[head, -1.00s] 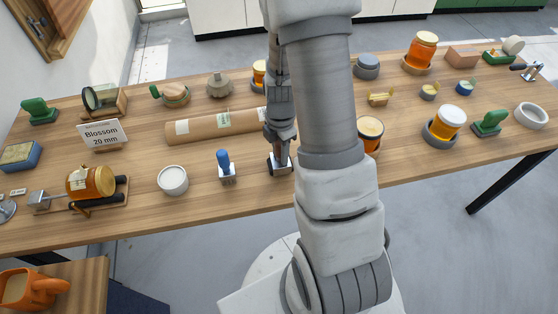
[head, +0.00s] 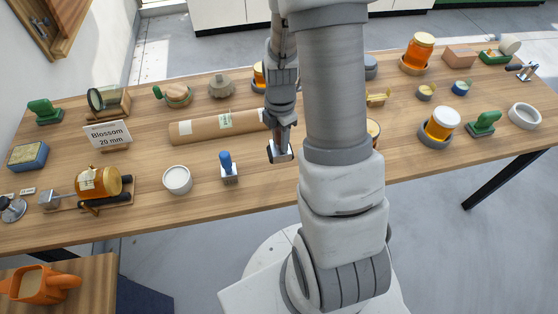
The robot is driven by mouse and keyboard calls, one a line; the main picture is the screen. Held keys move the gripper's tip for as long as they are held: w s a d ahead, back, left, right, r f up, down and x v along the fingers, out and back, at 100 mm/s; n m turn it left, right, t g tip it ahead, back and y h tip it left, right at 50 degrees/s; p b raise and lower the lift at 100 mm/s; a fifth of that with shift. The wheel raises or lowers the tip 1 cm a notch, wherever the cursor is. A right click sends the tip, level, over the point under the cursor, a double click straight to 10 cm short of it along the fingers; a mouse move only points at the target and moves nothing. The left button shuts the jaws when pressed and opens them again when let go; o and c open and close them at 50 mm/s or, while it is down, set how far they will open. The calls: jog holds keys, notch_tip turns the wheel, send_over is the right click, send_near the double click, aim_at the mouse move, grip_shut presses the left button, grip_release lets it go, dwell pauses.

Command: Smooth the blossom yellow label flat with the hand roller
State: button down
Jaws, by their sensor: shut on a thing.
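My gripper (head: 281,146) is shut on a small dark and silver thing (head: 281,156), which looks like the hand roller; the jaws hide part of it. It is over the middle of the table, right of the blue-handled stamp. A honey jar (head: 108,181) lies on its side in a dark cradle at the left front of the table. A pale yellowish label (head: 86,180) shows on the jar's left part; whether it lies flat is too small to tell. My gripper is well to the right of the jar.
A white round tub (head: 177,180) and the blue-handled stamp (head: 228,168) stand between the jar and my gripper. A cardboard tube (head: 200,128) lies behind them. A "Blossom 20 mm" sign (head: 107,135) stands behind the jar. Upright honey jars stand at right.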

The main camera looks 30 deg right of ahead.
notch_tip(320, 180, up, 5)
jog(key=p, duration=0.3)
jog(key=shift+r, duration=0.1)
dwell(0.3)
